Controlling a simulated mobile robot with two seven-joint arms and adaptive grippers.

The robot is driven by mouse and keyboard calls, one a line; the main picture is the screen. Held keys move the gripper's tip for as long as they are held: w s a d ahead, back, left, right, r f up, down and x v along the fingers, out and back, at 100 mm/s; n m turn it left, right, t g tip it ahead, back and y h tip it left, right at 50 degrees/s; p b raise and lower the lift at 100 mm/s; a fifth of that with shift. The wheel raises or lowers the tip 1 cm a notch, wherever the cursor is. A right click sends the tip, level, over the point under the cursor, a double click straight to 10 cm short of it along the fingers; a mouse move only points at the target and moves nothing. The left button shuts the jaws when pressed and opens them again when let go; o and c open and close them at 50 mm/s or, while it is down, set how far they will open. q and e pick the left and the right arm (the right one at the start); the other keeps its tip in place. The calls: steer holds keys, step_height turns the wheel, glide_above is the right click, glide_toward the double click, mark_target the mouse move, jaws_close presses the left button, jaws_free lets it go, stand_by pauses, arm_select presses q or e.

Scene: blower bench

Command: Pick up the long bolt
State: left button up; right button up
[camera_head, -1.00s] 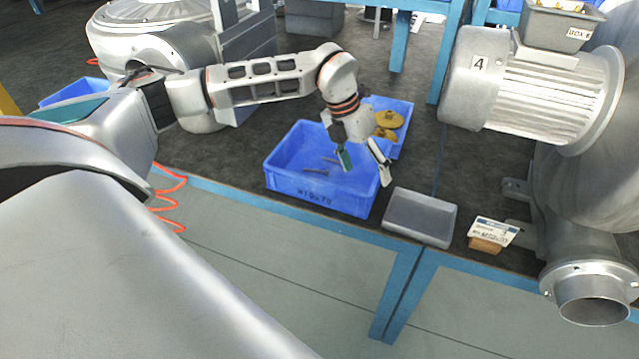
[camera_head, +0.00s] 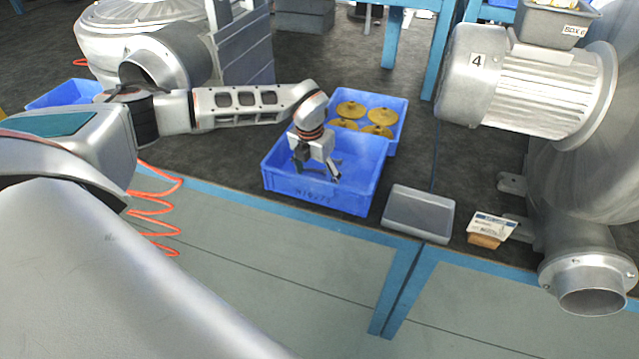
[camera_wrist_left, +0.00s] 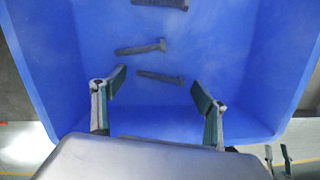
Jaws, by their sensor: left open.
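My left gripper (camera_head: 317,174) is inside the blue bin (camera_head: 318,196), pointing down, open and empty. The left wrist view shows its two fingers (camera_wrist_left: 159,88) spread wide. Beyond and between the fingertips, a dark bolt (camera_wrist_left: 160,77) lies on the bin floor. A second bolt (camera_wrist_left: 141,47) lies just above it in that view, and a third (camera_wrist_left: 160,3) is at the top edge. A dark strip by the gripper's body is mostly hidden. I cannot tell for certain which bolt is the longest. My right gripper (camera_wrist_left: 277,155) shows small at the lower right, its fingers apart.
The bin walls (camera_wrist_left: 285,70) surround the gripper. A second blue bin (camera_head: 398,118) with several yellow discs stands behind. A grey tray (camera_head: 420,213) stands to the right, with a label card (camera_head: 493,227) and the blower motor (camera_head: 520,88) further right.

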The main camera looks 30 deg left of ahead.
arm_select(q)
steer(key=shift+f, duration=0.2)
steer(key=c, duration=1.2)
steer(key=shift+r, duration=0.2)
